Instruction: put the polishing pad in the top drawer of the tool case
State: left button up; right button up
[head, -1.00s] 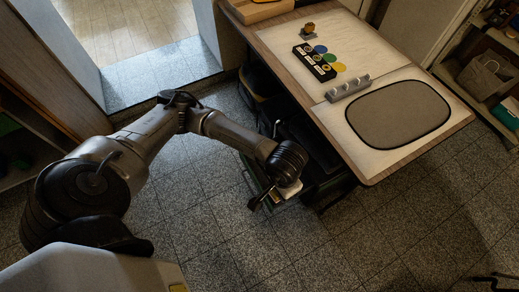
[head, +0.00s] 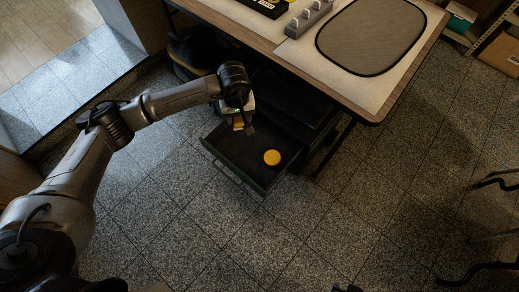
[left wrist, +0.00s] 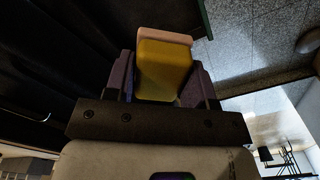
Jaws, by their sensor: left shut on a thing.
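My left gripper (head: 242,126) is shut on a yellow block with a pale pinkish layer at its end, which I take as the polishing pad (left wrist: 165,70). In the left wrist view the pad stands between the two fingers. In the head view the gripper hangs over the back left part of an open drawer (head: 227,172) of the dark tool case (head: 300,118), under the table. I cannot tell the pad's height above the drawer floor. A small dark shape (head: 346,288) at the bottom edge may be my right gripper; its jaws cannot be made out.
A round yellow thing (head: 272,157) lies in the drawer's right part. The table (head: 374,112) overhangs the case and carries a grey mat (head: 370,40) and a grey slotted block (head: 309,18). Dark chair legs (head: 490,182) stand at the right. The floor in front is clear.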

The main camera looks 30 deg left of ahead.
pick_arm(q)
jog(key=w+a+f+n+b, duration=0.3)
jog(key=f+b, duration=0.4)
jog(key=w+a+f+n+b, duration=0.2)
jog(key=w+a+f+b, duration=0.15)
jog(key=f+b, duration=0.35)
jog(key=w+a+f+n+b, duration=0.3)
jog(key=f+b, duration=0.4)
jog(key=f, duration=0.1)
jog(key=b, duration=0.2)
send_over(238, 132)
jog(key=f, duration=0.5)
jog(key=shift+s+f, duration=0.2)
jog(key=shift+f, duration=0.05)
notch_tip(238, 132, down, 3)
jog(key=shift+f+b, duration=0.2)
jog(key=shift+b, duration=0.6)
jog(key=shift+f, duration=0.45)
jog(key=shift+f, duration=0.1)
jog(key=o, duration=0.9)
